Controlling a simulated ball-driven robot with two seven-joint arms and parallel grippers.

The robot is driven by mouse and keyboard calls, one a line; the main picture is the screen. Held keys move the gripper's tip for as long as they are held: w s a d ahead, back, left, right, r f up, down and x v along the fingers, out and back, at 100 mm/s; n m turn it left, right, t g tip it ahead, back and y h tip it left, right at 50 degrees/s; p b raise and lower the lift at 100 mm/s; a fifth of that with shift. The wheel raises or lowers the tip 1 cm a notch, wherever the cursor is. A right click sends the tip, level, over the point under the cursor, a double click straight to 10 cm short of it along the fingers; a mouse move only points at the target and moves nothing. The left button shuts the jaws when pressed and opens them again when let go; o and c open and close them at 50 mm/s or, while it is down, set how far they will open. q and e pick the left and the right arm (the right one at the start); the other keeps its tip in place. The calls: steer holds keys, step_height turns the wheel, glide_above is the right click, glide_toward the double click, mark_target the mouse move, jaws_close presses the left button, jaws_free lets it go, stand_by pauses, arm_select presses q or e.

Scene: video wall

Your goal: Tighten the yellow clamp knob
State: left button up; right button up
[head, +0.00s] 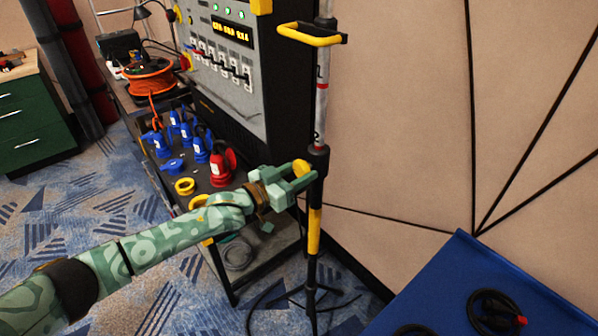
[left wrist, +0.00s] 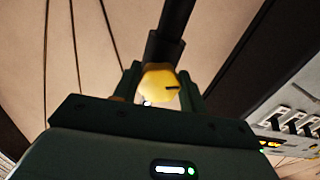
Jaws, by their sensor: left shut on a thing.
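The yellow clamp knob (head: 301,168) sits on the black collar of an upright pole stand (head: 317,155). My left gripper (head: 300,177) reaches in from the left and is shut on the knob, one finger on each side of it. My right gripper is not in view.
A tall panel with switches (head: 222,65) stands behind, beside a cart (head: 262,236) with blue and red connectors. A yellow handle (head: 312,36) sticks out from the pole above. A blue table (head: 490,275) with coiled cables is at the lower right. Cables lie on the floor.

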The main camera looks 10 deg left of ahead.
arm_select(q)
steer(key=m, duration=0.6)
steer(key=shift+w+a+p, duration=0.1)
steer(key=shift+p, duration=0.3)
steer(key=m, duration=0.6)
steer(key=shift+a+m, duration=0.1)
steer(key=shift+m, duration=0.2)
steer(key=m, duration=0.4)
steer(key=shift+r+m, duration=0.1)
steer(key=shift+m, duration=0.2)
steer(key=shift+r+m+b, duration=0.1)
steer(key=shift+m+b, duration=0.4)
steer(key=shift+m, duration=1.8)
steer(key=o, duration=1)
steer(key=p+v, duration=0.1)
steer(key=v, duration=1.5)
steer(key=shift+a+r+p, duration=0.1)
steer(key=shift+a+p, duration=0.05)
steer(key=shift+p, duration=0.25)
